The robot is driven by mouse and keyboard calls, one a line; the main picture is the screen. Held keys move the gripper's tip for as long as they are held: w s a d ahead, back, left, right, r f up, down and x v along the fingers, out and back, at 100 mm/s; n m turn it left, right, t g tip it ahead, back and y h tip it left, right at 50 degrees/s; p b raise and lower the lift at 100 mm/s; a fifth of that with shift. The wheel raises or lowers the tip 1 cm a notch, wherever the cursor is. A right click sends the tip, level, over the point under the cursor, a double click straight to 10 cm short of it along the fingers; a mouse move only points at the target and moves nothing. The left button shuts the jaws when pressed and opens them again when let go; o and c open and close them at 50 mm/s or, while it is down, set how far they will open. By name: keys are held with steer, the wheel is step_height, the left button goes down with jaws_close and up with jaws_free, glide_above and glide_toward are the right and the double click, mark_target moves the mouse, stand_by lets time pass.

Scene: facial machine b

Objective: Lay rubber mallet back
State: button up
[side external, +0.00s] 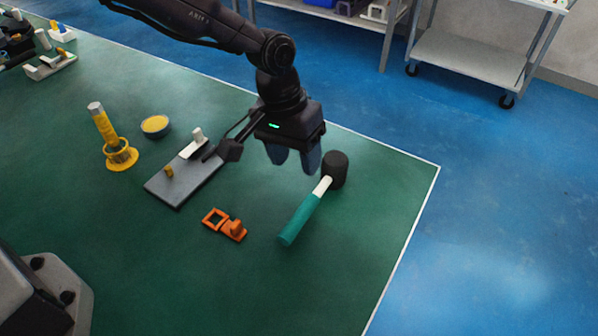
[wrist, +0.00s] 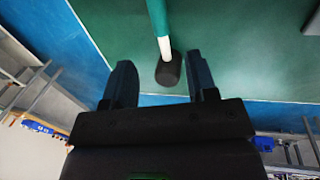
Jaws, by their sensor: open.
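The rubber mallet lies on the green work surface, with a teal handle (side external: 299,220), a white neck and a black head (side external: 336,169). The head is towards the back right and the handle points towards the front left. My gripper (side external: 294,165) is open and empty, just left of the head in the side view. In the wrist view, the black head (wrist: 168,69) shows between the two fingers of my gripper (wrist: 158,75), with the white neck and teal handle running up out of the frame. I cannot tell the exact height of the fingers above the surface.
A grey plate (side external: 184,180) with small parts lies left of my gripper. Orange parts (side external: 224,224) lie left of the handle. A yellow cylinder in a ringed base (side external: 120,155) and a bowl (side external: 156,126) stand further left. The green surface (side external: 385,210) right of the mallet is clear to its white-edged border.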

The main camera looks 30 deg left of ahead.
steer(key=shift+r, duration=0.3)
steer(key=shift+a, duration=0.1)
steer(key=s+a+r+t, duration=0.1)
steer(key=s+a+r, duration=0.2)
steer(key=a+r, duration=0.4)
steer(key=s+a+r+t, duration=0.25)
steer(key=a+r, duration=0.35)
steer(key=r, duration=0.4)
steer(key=s+a+r+t+y, duration=0.1)
steer(key=s+a+r, duration=0.1)
steer(key=s+a, duration=0.3)
steer(key=s+a+r+t+y, duration=0.1)
steer(key=s+a, duration=0.5)
steer(key=s, duration=0.7)
steer(key=shift+s+a+r, duration=0.15)
steer(key=shift+s+r, duration=0.1)
steer(key=shift+r, duration=0.4)
